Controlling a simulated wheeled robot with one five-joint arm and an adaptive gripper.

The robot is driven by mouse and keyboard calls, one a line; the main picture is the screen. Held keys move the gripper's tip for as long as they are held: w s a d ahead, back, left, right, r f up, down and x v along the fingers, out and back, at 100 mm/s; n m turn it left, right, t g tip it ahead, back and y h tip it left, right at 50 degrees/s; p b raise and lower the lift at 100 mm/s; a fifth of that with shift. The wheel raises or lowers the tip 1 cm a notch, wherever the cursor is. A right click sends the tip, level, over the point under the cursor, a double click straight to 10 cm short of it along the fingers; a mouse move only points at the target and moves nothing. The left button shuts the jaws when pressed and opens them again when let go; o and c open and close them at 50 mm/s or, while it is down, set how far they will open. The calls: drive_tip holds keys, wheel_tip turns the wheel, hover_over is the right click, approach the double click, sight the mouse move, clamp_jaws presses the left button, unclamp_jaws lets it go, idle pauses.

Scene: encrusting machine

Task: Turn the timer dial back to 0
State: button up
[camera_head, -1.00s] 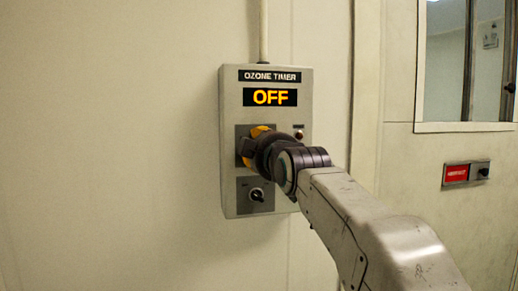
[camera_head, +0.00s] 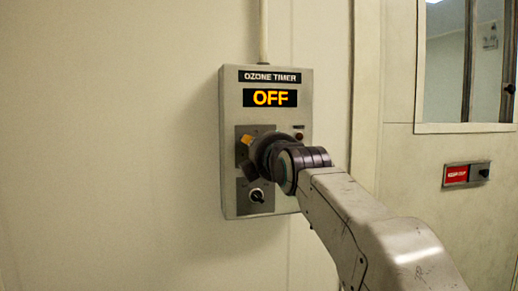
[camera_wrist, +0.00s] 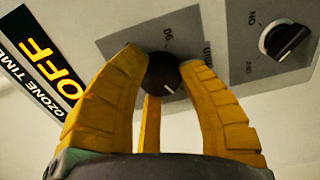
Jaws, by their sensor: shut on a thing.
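The ozone timer box (camera_head: 230,90) is a grey wall box with a lit "OFF" display (camera_head: 269,97). The timer dial (camera_wrist: 163,74) is a round black knob with a white mark, seen in the wrist view on a grey plate. My gripper (camera_wrist: 163,66) has its yellow fingers closed on both sides of the dial. In the head view my gripper (camera_head: 247,146) is at the box's middle plate, and my wrist hides the dial there.
A black selector switch (camera_head: 256,195) is just below my gripper on the same box; it also shows in the wrist view (camera_wrist: 284,40). The wall at left is clear.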

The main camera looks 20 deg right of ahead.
drive_tip(key=shift+r+n, duration=0.15)
drive_tip(key=shift+n, duration=0.25)
drive_tip(key=o, duration=1.2)
drive_tip(key=s, duration=1.2)
